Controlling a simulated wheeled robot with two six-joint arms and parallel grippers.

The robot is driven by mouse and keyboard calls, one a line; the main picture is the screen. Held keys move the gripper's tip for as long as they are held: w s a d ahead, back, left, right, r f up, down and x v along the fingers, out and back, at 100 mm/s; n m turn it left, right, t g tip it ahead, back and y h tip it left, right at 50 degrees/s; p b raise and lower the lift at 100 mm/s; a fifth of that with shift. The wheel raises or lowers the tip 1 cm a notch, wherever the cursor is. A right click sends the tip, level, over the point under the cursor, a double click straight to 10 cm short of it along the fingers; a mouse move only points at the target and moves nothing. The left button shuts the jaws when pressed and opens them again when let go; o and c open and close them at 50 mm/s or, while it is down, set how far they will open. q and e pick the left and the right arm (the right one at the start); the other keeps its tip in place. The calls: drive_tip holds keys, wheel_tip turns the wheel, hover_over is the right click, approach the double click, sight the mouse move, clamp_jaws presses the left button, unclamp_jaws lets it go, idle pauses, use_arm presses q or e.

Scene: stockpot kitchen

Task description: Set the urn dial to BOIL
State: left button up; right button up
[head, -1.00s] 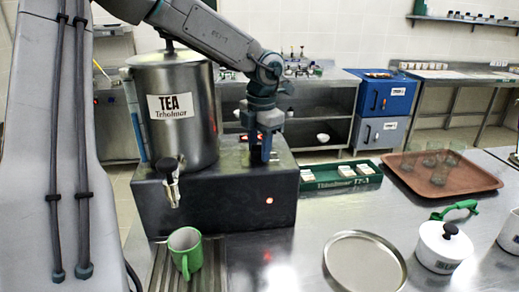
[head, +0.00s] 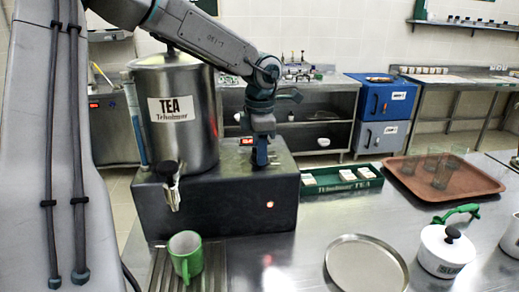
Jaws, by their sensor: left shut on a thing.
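The tea urn (head: 181,128) is a steel cylinder with a TEA label and a front tap, standing on a dark base (head: 225,203). An orange-red light glows on the base's front. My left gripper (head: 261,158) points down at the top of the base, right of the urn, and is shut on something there. The gripper hides the dial, so its setting and markings cannot be read. A small red lit display shows just left of the gripper. My right gripper is not in view.
A green mug (head: 186,256) stands on the drip grille below the tap. A round steel tray (head: 366,265), a white lidded pot (head: 445,250), a green tea-bag box (head: 342,180) and a brown tray (head: 446,179) with glasses stand to the right.

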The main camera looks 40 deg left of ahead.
use_arm(q)
drive_tip(key=o, duration=1)
drive_tip(key=shift+r, duration=0.3)
wheel_tip(320, 180, up, 2)
drive_tip(key=shift+r, duration=0.2)
drive_tip(key=r+p, duration=0.4)
drive_tip(key=shift+s+d, duration=0.15)
drive_tip(key=shift+d, duration=0.05)
drive_tip(key=shift+d+r+p, duration=0.1)
drive_tip(key=shift+r+p, duration=1.75)
drive_tip(key=shift+p, duration=0.5)
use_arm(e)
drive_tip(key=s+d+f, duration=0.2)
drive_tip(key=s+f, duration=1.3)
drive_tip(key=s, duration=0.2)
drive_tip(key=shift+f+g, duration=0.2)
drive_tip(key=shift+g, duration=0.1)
